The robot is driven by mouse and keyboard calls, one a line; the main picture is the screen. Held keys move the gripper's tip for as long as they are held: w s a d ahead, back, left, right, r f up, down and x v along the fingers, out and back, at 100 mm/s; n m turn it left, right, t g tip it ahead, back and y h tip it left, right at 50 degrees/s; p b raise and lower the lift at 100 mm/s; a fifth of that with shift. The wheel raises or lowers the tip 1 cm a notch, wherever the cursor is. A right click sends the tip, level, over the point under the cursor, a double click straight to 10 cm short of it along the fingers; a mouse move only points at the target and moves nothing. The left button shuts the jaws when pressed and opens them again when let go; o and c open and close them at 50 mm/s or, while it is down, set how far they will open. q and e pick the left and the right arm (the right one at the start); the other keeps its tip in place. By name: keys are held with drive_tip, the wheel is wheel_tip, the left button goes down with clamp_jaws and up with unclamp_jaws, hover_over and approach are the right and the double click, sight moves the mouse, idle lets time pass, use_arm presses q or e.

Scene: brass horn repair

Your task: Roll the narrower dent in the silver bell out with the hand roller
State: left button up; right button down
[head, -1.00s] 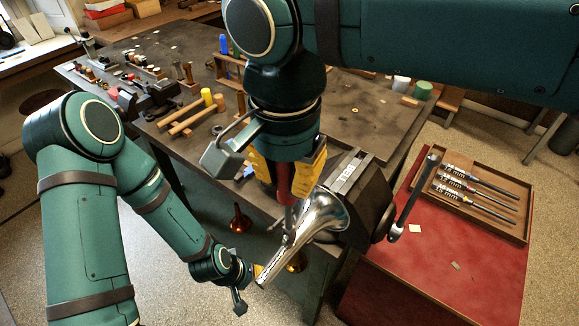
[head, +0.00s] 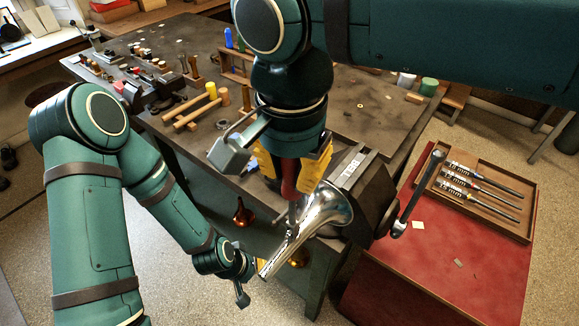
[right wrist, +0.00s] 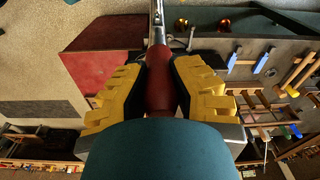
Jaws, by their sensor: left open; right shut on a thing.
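The silver bell (head: 331,209) is at the near corner of the bench, its flare beside the vise (head: 372,200) and its narrow end pointing down-left. Its narrow part also shows at the top of the right wrist view (right wrist: 157,30). My right gripper (head: 291,170), with yellow fingers, is shut on the red handle of the hand roller (head: 290,182). The handle also shows in the right wrist view (right wrist: 160,80). The roller's metal end is at the bell's narrower part; I cannot tell whether it touches. No dent is clear. My left gripper (head: 241,285) is open and empty, left of the narrow end.
A wooden tray (head: 440,205) with several long tools lies on the red top (head: 410,285) at the right. Mallets (head: 195,112), racks and small tools stand on the bench (head: 365,110). Amber horn parts (head: 242,212) show below the bench edge. The vise handle (head: 410,195) sticks out.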

drive_tip(key=shift+w+d+f, duration=0.1)
drive_tip(key=shift+w, duration=0.05)
drive_tip(key=shift+w+d, duration=0.3)
drive_tip(key=shift+w, duration=0.1)
drive_tip(key=shift+s+a, duration=0.15)
drive_tip(key=shift+s, duration=0.05)
drive_tip(key=shift+s+a+p, duration=0.15)
drive_tip(key=shift+p, duration=0.15)
drive_tip(key=shift+s+a, duration=0.15)
drive_tip(key=shift+s, duration=0.05)
drive_tip(key=shift+s+a, duration=0.25)
drive_tip(key=shift+s, duration=0.05)
